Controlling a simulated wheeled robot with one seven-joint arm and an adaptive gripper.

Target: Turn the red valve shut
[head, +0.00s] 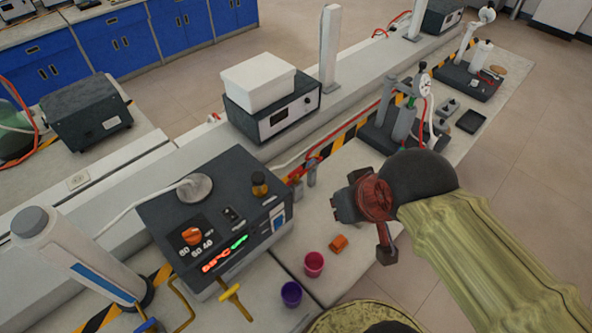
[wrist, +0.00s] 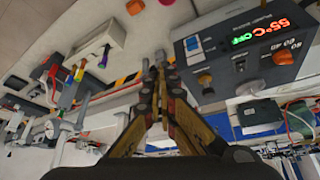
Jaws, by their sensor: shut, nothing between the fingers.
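No red valve handle can be made out with certainty. A small red piece (head: 296,179) beside short grey posts shows behind the right end of the dark control box (head: 230,205) in the head view; I cannot tell whether it is the valve or a hose. A yellow-handled valve (head: 230,292) and a blue-handled valve (head: 147,325) stand on pipes at the front of the box. My gripper (head: 340,206) is above the bench, right of the box and apart from it. In the wrist view its fingertips (wrist: 153,73) meet, with nothing between them.
A pink cup (head: 313,264), a purple cup (head: 291,293) and an orange block (head: 338,243) sit on the bench below my gripper. Stands with hoses (head: 405,115) are beyond it. Bare bench lies between box and gripper.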

